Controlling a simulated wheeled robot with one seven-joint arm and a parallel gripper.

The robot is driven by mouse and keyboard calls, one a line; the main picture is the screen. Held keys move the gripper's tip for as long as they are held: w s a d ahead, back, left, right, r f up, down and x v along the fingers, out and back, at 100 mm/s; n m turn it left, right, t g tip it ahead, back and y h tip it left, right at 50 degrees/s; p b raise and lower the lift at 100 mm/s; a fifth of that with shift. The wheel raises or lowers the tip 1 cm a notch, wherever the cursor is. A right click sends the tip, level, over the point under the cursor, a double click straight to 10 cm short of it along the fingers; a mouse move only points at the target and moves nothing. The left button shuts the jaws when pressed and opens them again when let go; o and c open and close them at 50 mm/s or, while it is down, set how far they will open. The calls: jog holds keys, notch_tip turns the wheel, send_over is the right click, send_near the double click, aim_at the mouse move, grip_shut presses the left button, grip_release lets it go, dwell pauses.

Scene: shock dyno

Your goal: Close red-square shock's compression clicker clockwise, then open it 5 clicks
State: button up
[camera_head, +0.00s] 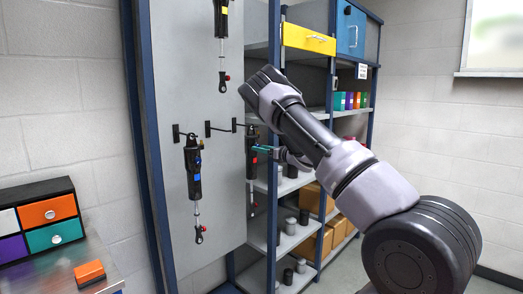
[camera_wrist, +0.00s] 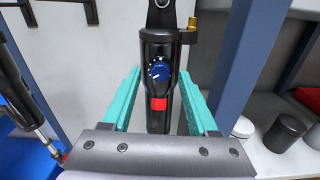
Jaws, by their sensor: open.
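The red-square shock (camera_head: 251,168) hangs on the grey panel, partly hidden by my arm in the head view. In the wrist view its black body (camera_wrist: 158,123) stands upright, with a red square (camera_wrist: 158,104) on it. Above the square is a round blue knob (camera_wrist: 160,72) with white marks. A brass fitting (camera_wrist: 192,24) sticks out at the upper right. My gripper (camera_wrist: 159,76) is open, its teal fingers on either side of the shock body around knob height. Whether the fingers touch it cannot be told. My gripper also shows in the head view (camera_head: 263,149).
A blue-marked shock (camera_head: 193,168) hangs to the left and a yellow-marked one (camera_head: 222,18) above. A blue upright (camera_wrist: 245,70) stands close right of my gripper. Shelves (camera_head: 288,185) hold cans and boxes. A drawer unit (camera_head: 40,184) sits on the bench at left.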

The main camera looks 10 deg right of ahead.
jog(key=shift+w+a, duration=0.1)
jog(key=shift+w, duration=0.05)
grip_shut()
jog(key=shift+m, duration=0.4)
jog(key=m, duration=2.2)
jog(key=shift+r+m, duration=0.1)
jog(key=shift+m, duration=0.3)
